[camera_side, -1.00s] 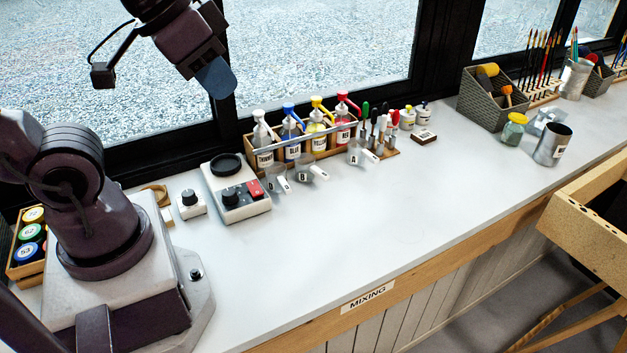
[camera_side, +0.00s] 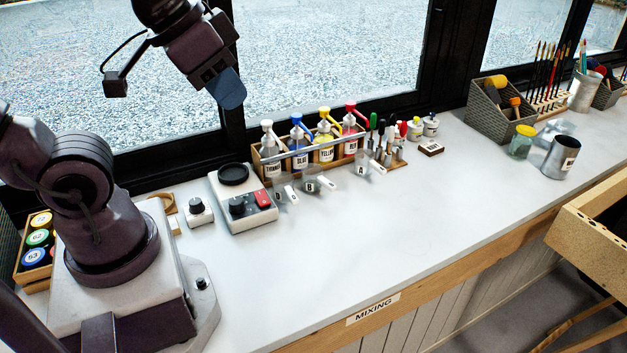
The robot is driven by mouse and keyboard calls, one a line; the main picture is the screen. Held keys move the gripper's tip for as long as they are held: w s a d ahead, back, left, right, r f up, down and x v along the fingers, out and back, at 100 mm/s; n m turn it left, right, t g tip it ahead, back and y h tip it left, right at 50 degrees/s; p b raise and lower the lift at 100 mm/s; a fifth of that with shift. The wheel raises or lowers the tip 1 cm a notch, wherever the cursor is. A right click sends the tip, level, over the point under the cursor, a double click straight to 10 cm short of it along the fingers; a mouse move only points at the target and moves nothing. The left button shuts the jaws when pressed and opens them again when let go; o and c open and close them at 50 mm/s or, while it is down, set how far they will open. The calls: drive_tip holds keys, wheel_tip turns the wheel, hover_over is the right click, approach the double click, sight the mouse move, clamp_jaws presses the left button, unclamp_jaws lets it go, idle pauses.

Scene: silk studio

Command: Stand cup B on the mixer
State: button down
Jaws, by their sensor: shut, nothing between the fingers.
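The mixer (camera_side: 257,217) is a white box with a round black plate, a dark knob and a red button. Its black plate (camera_side: 233,174) is empty. Cup B (camera_side: 309,183) is a small clear cup with a white labelled handle, standing on the counter right of the mixer, in front of the pump bottles. Cup A (camera_side: 361,167) stands farther right, and another clear cup (camera_side: 280,194) with a hard-to-read label stands left of cup B. My gripper (camera_side: 230,92) is shut and empty, high above the counter and up from the mixer in the picture, apart from every cup.
A wooden rack of pump bottles (camera_side: 299,153) stands behind the cups, with several upright tools (camera_side: 376,140) at its right. The counter front (camera_side: 400,230) is clear.

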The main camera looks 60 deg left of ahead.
drive_tip(key=c, duration=1.5)
unclamp_jaws()
drive_tip(key=o, duration=0.4)
drive_tip(key=f, duration=0.1)
drive_tip(key=w+a+f+g, duration=0.1)
drive_tip(key=w+f+g, duration=0.1)
drive_tip(key=shift+w+a+f+n, duration=0.1)
drive_tip(key=shift+a+f+n, duration=0.15)
drive_tip(key=shift+n, duration=0.15)
drive_tip(key=n+g, duration=0.4)
drive_tip(key=n, duration=1.4)
hover_over(328, 182)
wheel_tip(328, 182, down, 22)
drive_tip(key=shift+f, duration=0.2)
drive_tip(key=shift+n, duration=0.7)
drive_tip(key=shift+f, duration=3)
